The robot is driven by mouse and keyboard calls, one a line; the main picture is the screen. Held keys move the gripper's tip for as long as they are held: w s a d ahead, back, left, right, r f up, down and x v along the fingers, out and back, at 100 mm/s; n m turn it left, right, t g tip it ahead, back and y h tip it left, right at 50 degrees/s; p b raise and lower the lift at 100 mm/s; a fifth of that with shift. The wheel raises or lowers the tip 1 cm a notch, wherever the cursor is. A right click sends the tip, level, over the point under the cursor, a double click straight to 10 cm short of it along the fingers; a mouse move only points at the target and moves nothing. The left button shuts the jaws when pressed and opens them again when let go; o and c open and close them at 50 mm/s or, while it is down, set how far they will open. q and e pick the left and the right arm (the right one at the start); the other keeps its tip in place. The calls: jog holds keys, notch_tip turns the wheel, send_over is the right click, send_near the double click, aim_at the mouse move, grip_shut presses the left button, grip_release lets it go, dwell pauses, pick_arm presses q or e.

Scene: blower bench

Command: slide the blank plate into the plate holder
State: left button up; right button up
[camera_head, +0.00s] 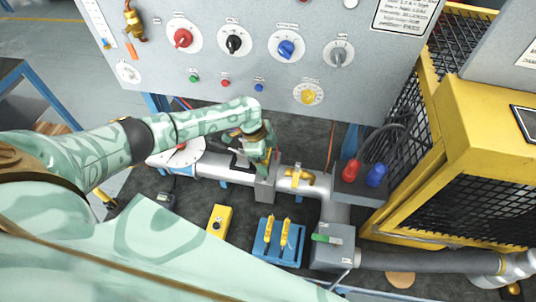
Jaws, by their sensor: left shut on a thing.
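My left gripper (260,158) reaches in from the left and is over the pipe in the middle of the bench. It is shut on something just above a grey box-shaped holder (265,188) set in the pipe. What it holds is mostly hidden by the gripper, and I take it to be the blank plate. I cannot tell whether its lower edge touches the holder or is inside it. A second grey box (333,246) with a green handle stands at the lower right of the pipe. My right gripper is not in view.
A brass valve (296,177) is just right of the holder. A blue rack (279,242) with two yellow tools and a yellow box (219,221) stand in front. A knob panel (245,50) rises behind. A yellow mesh cage (455,150) bounds the right.

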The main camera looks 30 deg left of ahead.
pick_arm(q)
jog(key=o, duration=0.9)
jog(key=shift+a, duration=0.15)
jog(key=shift+r, duration=0.15)
jog(key=p+v, duration=0.2)
jog(key=v, duration=1.4)
jog(key=shift+s, duration=0.1)
